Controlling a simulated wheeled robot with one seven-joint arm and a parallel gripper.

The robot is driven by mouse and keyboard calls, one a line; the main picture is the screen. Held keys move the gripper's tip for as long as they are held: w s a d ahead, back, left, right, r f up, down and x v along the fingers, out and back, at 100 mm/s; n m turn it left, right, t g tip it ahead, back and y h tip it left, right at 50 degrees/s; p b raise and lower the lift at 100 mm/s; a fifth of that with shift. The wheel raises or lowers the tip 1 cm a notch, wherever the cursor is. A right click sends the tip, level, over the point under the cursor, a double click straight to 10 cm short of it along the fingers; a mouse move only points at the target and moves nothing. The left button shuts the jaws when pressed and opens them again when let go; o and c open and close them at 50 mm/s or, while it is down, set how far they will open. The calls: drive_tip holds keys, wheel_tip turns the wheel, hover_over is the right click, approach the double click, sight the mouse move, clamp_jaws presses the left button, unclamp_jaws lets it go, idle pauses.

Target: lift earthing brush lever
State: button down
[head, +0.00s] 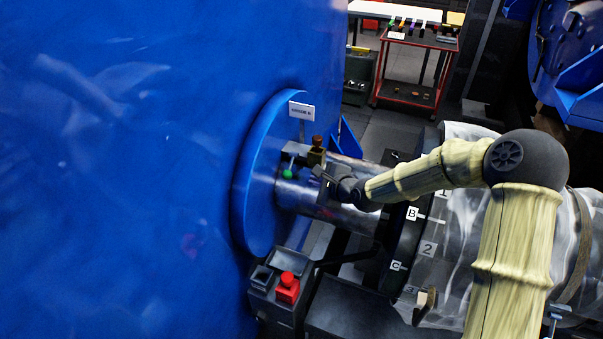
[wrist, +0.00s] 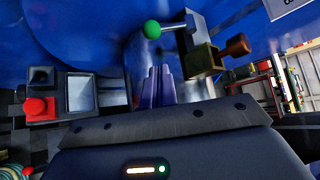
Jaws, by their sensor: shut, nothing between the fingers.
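The earthing brush lever ends in a green ball (head: 287,174) beside the metal shaft (head: 335,172), close to the blue housing. In the wrist view the green ball (wrist: 152,29) sits at the left end of a short grey rod, which runs right to a dark bracket. A brass-coloured brush holder with a brown knob (head: 317,141) stands just right of the lever. My gripper (head: 325,178) is at the shaft, right of the green ball and apart from it. In the wrist view its fingers (wrist: 158,78) are together and empty, below the ball.
A control box with a red button (head: 287,288) stands below the shaft; the button also shows in the wrist view (wrist: 39,109). A white sign (head: 302,110) stands above the brush holder. The huge blue housing (head: 120,170) fills the left. A red trolley (head: 412,70) stands behind.

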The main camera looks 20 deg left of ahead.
sight(290, 166)
drive_tip(key=p+x, duration=0.1)
drive_tip(key=x, duration=0.2)
drive_tip(key=p+x, duration=0.1)
drive_tip(key=x, duration=0.2)
drive_tip(key=p+x, duration=0.1)
drive_tip(key=x, duration=0.2)
drive_tip(key=shift+s+a+f, duration=0.1)
drive_tip(key=shift+a+f, duration=0.2)
drive_tip(key=shift+a, duration=0.1)
drive_tip(key=shift+s+r+p, duration=0.1)
drive_tip(key=shift+p, duration=0.2)
drive_tip(key=shift+d, duration=0.15)
drive_tip(key=shift+r+g, duration=0.1)
drive_tip(key=shift+g, duration=0.2)
drive_tip(key=shift+s, duration=0.1)
